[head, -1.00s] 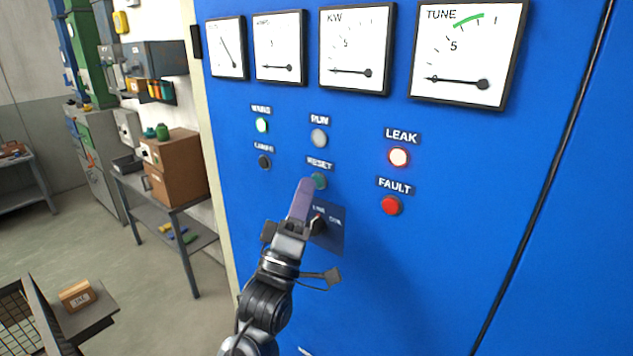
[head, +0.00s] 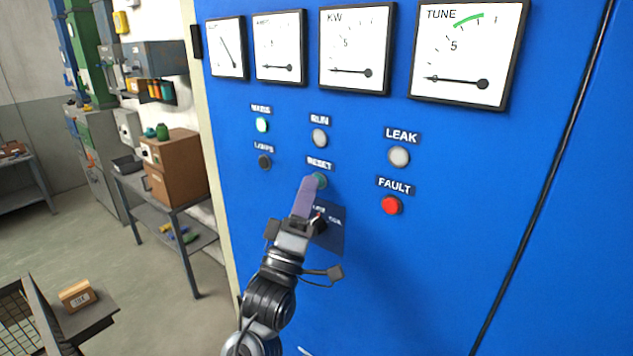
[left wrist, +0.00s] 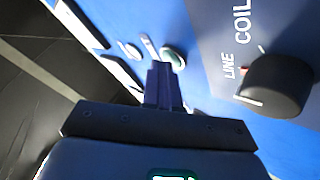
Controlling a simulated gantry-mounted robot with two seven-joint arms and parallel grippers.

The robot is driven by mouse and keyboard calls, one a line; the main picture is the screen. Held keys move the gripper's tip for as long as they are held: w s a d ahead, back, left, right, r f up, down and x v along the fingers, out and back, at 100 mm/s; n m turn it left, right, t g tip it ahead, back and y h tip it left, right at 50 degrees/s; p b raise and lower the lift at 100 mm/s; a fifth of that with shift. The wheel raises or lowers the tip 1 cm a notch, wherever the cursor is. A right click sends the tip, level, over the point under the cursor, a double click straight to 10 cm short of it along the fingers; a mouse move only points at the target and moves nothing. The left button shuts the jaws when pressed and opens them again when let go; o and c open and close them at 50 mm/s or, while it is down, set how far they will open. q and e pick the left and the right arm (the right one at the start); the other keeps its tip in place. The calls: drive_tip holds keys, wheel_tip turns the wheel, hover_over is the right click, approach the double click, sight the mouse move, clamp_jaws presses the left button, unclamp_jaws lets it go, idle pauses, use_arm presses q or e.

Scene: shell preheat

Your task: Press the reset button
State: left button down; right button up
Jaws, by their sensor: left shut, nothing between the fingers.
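The green reset button (head: 320,181) sits under the RESET label on the blue panel (head: 450,260). My left gripper (head: 311,183) is shut and empty, its fingertips at the button's lower left edge and partly covering it. Whether they touch it cannot be told. In the left wrist view, the shut fingers (left wrist: 160,75) point at the panel, just short of or against a round button (left wrist: 173,57). The LEAK lamp (head: 398,156) is unlit and pale; the FAULT lamp (head: 390,205) is red. The right gripper is not in view.
A black LINE/COIL selector knob (left wrist: 277,86) stands out close beside the left fingers. Above are several gauges, such as the TUNE gauge (head: 468,52). A bench with a brown box (head: 175,168) stands to the left.

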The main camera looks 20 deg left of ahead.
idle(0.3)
use_arm(q)
drive_tip(key=shift+s, duration=0.1)
drive_tip(key=shift+s+a, duration=0.3)
drive_tip(key=shift+s, duration=0.4)
drive_tip(key=shift+s+a, duration=0.3)
drive_tip(key=shift+s, duration=0.5)
drive_tip(key=shift+s+a, duration=0.3)
drive_tip(key=shift+s, duration=0.45)
drive_tip(key=shift+s+a, duration=0.3)
drive_tip(key=shift+s, duration=0.5)
drive_tip(key=shift+p, duration=0.3)
